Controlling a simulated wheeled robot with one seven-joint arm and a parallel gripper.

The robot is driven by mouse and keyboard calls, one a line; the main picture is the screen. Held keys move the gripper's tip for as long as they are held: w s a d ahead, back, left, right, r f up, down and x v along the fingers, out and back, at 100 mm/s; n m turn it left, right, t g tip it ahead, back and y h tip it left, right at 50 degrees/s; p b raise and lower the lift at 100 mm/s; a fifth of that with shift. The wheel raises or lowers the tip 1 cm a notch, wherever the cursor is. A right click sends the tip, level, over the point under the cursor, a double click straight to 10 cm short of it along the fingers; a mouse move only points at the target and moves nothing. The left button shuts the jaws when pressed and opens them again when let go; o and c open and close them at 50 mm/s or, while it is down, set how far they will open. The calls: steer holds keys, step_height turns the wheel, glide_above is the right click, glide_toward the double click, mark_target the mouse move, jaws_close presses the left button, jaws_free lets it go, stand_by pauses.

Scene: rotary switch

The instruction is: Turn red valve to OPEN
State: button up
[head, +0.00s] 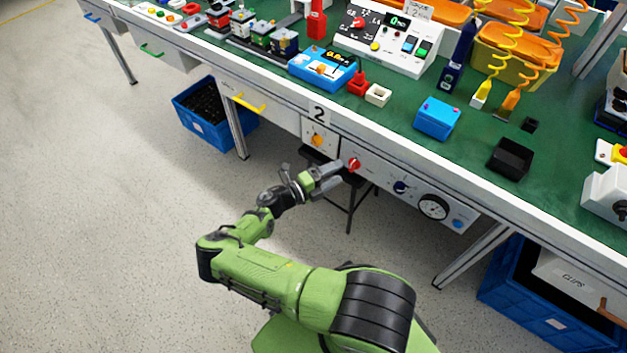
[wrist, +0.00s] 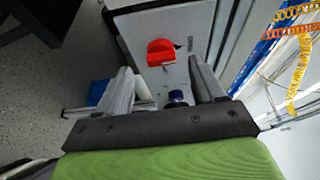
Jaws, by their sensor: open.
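The red valve (head: 353,164) is a small red knob on the grey-white panel under the front edge of the workbench. In the wrist view my gripper (wrist: 160,68) is open, with one finger on each side of the valve. Nothing is held between them. Whether either finger touches the valve cannot be told.
On the same panel are an orange knob (head: 317,140) to the left, and a dark blue knob (head: 401,187), a round gauge (head: 433,207) and a blue button (head: 457,224) to the right. The green bench top (head: 400,120) overhangs above. A stool (head: 351,205) stands below.

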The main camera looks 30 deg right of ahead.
steer(key=a+p, duration=0.1)
steer(key=a, duration=1.1)
steer(key=shift+w+a, duration=0.2)
steer(key=shift+w, duration=0.1)
